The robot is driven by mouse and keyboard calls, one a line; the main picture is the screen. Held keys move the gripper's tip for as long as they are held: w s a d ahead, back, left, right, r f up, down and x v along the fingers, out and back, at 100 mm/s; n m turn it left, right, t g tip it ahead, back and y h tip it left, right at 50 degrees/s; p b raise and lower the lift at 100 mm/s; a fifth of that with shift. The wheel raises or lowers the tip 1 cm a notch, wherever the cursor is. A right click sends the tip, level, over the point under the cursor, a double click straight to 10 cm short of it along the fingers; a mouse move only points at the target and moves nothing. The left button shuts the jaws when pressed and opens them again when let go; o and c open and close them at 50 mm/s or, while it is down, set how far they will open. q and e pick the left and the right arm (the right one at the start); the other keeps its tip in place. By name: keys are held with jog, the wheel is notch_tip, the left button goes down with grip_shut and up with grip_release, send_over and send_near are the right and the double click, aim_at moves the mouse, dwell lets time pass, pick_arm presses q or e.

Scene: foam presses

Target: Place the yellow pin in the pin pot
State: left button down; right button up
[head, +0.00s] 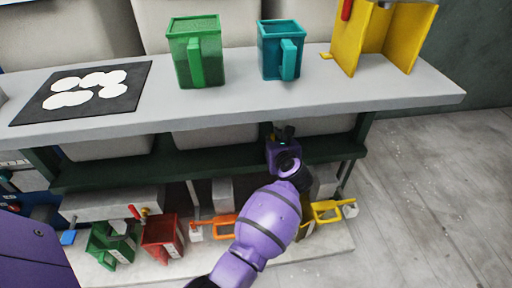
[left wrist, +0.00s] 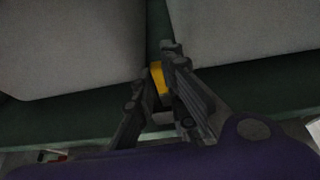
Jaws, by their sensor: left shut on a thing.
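My left gripper (head: 283,133) is in front of the workbench, just below the front edge of its top. In the left wrist view its fingers (left wrist: 158,85) are shut on a small yellow piece, the yellow pin (left wrist: 158,76), which shows only in part between them. In the head view the gripper's own body hides the pin. I cannot pick out the pin pot with certainty. Small red and yellow pieces (head: 141,212) stand up between the green and red boxes on the low shelf. My right gripper is not in view.
The grey worktop (head: 300,100) bears a black mat (head: 28,112) with white discs, a green container (head: 196,52), a teal container (head: 279,50) and a yellow stand (head: 350,40). Below are a dark green shelf (head: 110,174), a green box (head: 110,243) and a red box (head: 163,240). The right floor is clear.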

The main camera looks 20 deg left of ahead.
pick_arm(q)
jog(key=shift+r, duration=0.15)
jog(key=c, duration=1.8)
grip_release()
jog(key=shift+d+r, duration=0.1)
jog(key=p+v, duration=0.3)
jog(key=v, duration=0.8)
jog(key=shift+s+d, duration=0.25)
jog(key=shift+s, duration=0.15)
